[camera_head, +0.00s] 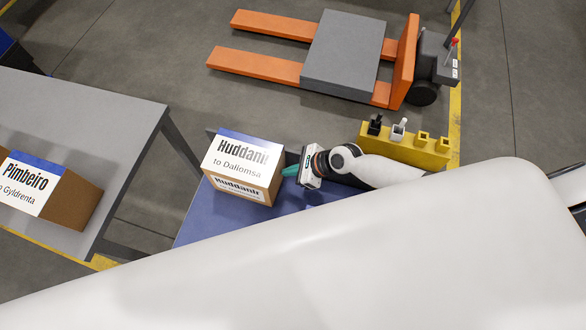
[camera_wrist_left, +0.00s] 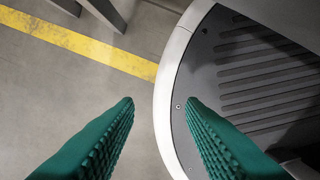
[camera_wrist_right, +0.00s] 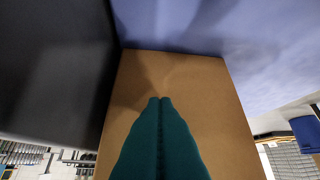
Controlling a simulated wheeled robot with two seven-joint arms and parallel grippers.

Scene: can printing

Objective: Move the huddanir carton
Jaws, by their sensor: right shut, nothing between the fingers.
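The Huddanir carton (camera_head: 262,189), a brown box with a white and blue label reading "Huddanir to Daliomsa", stands upright on a blue surface (camera_head: 200,222). My right gripper (camera_head: 289,171) is at the carton's right side, with its fingers pointing at it. In the right wrist view the gripper (camera_wrist_right: 160,103) is shut and empty, its fingertips in front of the carton's brown side (camera_wrist_right: 185,75); I cannot tell whether they touch it. My left gripper (camera_wrist_left: 158,102) is open and empty above the floor and my round base. The left gripper is outside the head view.
A grey table (camera_head: 90,100) at left holds a Pimbeiro carton (camera_head: 75,205). A gap separates it from the blue surface. A yellow holder (camera_head: 410,150) stands behind my right arm. An orange pallet jack (camera_head: 270,65) with a grey block is at the back.

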